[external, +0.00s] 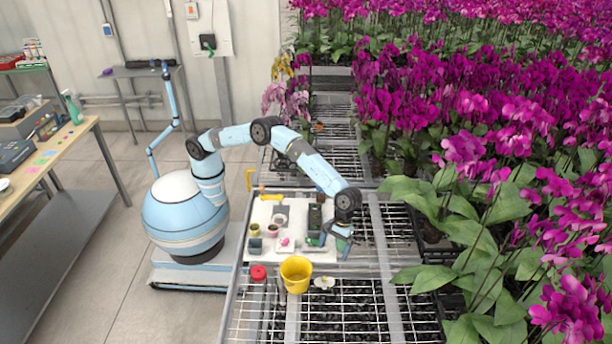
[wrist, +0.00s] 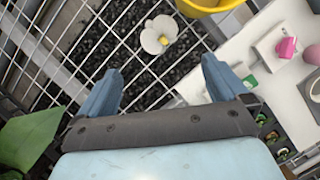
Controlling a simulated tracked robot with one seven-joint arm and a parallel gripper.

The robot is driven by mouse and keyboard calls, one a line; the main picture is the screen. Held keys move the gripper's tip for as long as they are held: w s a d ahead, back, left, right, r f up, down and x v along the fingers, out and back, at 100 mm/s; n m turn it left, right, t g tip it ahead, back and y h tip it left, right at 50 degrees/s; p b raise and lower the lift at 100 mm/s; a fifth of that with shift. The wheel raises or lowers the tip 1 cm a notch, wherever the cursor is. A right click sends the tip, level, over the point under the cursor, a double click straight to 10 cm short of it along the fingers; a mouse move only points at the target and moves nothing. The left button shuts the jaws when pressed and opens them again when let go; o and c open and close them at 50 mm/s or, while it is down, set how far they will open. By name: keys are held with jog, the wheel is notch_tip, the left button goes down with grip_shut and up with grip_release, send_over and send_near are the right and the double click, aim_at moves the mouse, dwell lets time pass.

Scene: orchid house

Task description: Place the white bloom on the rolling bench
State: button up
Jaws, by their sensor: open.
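The white bloom (external: 324,283) with a yellow centre lies on the wire mesh of the rolling bench (external: 376,268), just right of the yellow bucket (external: 297,275) in the external view. In the wrist view the bloom (wrist: 152,45) is near the top middle, beyond my fingertips and roughly between their lines. My gripper (wrist: 161,75) is open and empty, with its two blue fingers spread. In the external view my gripper (external: 342,246) is above the bench, behind the bloom and a little to its right. Nothing hides the bloom.
A white board (external: 270,215) with small pots, a pink item and dark packs lies on the bench left of my gripper. A red-lidded jar (external: 258,273) stands left of the bucket. Dense magenta orchids (external: 470,150) and broad leaves crowd the right side. Bare mesh lies around the bloom.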

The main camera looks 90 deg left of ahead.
jog(key=f, duration=0.2)
send_near(325, 280)
jog(key=shift+x, duration=4.5)
jog(key=shift+a, duration=0.1)
jog(key=shift+c, duration=0.3)
jog(key=c, duration=1.1)
notch_tip(325, 280, up, 18)
jog(key=shift+c, duration=0.2)
